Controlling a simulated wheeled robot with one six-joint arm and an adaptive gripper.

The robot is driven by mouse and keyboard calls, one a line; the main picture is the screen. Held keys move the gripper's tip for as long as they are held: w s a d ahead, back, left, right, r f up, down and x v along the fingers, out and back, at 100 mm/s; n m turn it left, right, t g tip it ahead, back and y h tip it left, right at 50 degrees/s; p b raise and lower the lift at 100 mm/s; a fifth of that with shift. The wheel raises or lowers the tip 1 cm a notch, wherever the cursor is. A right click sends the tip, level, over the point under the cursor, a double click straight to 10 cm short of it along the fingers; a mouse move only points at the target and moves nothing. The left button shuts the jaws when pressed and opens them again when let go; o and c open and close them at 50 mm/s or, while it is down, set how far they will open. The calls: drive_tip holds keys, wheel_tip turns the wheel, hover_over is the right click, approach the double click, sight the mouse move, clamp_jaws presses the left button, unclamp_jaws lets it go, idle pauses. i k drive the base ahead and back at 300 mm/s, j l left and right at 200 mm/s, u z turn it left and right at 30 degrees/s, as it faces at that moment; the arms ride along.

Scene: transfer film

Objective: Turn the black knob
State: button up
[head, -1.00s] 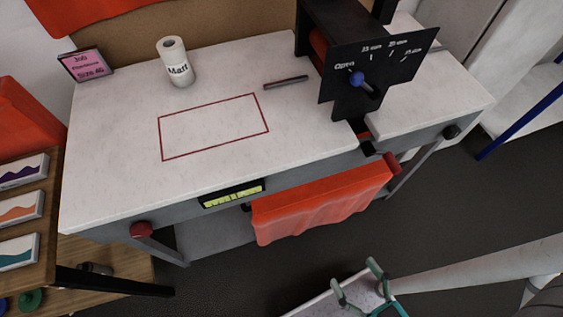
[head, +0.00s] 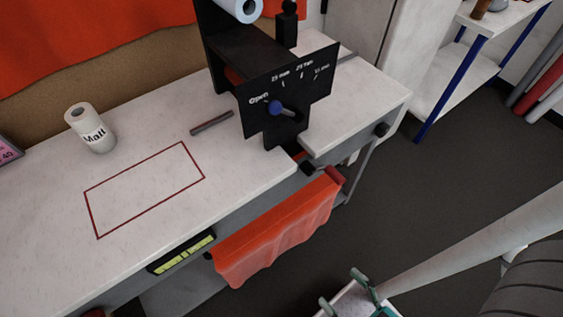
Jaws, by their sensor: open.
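A small round black knob (head: 381,130) sits on the front edge of the white-topped bench (head: 60,190), near its right end. My gripper (head: 341,290) is at the bottom of the view, with two grey-green fingers apart and nothing between them. It is low in front of the bench, well away from the knob and to its lower left.
A black machine panel (head: 310,85) with a blue-ended lever (head: 276,107) and thickness markings stands on the bench. A red-handled crank (head: 335,175) and orange cloth (head: 280,230) hang at the front. Dark floor (head: 450,165) lies clear to the right.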

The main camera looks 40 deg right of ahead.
sight(382, 129)
drive_tip(key=j+z, duration=0.2)
drive_tip(key=z, duration=1.05)
